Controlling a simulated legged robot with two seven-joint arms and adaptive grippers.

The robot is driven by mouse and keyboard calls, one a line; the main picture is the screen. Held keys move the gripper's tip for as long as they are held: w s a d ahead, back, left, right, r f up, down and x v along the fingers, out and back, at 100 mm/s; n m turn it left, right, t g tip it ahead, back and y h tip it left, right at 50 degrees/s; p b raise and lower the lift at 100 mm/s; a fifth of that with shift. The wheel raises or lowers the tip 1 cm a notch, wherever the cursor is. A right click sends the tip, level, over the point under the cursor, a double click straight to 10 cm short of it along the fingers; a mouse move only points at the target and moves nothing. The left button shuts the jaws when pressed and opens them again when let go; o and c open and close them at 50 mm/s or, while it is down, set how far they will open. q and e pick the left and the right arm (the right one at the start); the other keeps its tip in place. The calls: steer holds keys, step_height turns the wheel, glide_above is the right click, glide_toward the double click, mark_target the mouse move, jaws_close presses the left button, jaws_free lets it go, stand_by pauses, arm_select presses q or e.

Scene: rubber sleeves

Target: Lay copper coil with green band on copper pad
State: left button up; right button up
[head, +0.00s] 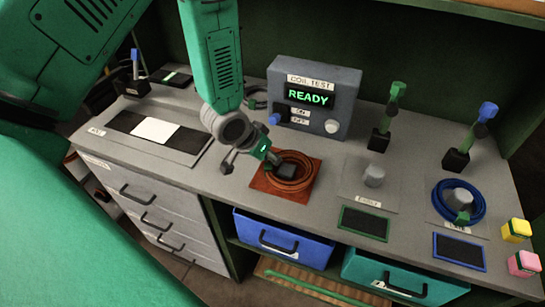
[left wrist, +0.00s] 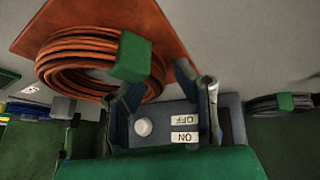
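The copper coil (head: 283,182) lies on the square copper pad (head: 303,193) in front of the test box. In the left wrist view the coil (left wrist: 75,65) shows its loops on the pad (left wrist: 60,15), with the green band (left wrist: 132,57) on the side near my fingers. My left gripper (head: 250,162) is just left of the coil in the head view. Its fingers look spread in the left wrist view (left wrist: 158,78), with nothing seen clasped between them. Whether a finger touches the band I cannot tell. My right gripper is not in view.
The coil test box (head: 313,97) reads READY behind the coil. A blue coil (head: 440,203) rings a grey post at right. Upright tools with green (head: 397,92) and blue (head: 487,112) tops stand behind. Yellow (head: 516,230) and pink (head: 523,263) blocks sit at the right edge.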

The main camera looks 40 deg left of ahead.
arm_select(q)
steer(key=shift+a+f, duration=0.15)
steer(key=shift+a, duration=0.25)
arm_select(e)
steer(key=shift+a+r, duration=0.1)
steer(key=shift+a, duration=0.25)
arm_select(q)
steer(key=shift+s+d, duration=0.1)
steer(key=shift+d, duration=0.2)
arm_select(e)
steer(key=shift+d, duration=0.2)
arm_select(q)
steer(key=shift+s+a+r, duration=0.1)
steer(key=shift+a+r, duration=0.05)
steer(key=shift+r, duration=0.4)
steer(key=p+v, duration=0.1)
steer(key=v, duration=1)
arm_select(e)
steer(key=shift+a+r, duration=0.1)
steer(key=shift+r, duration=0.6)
arm_select(q)
steer(key=shift+s, duration=0.1)
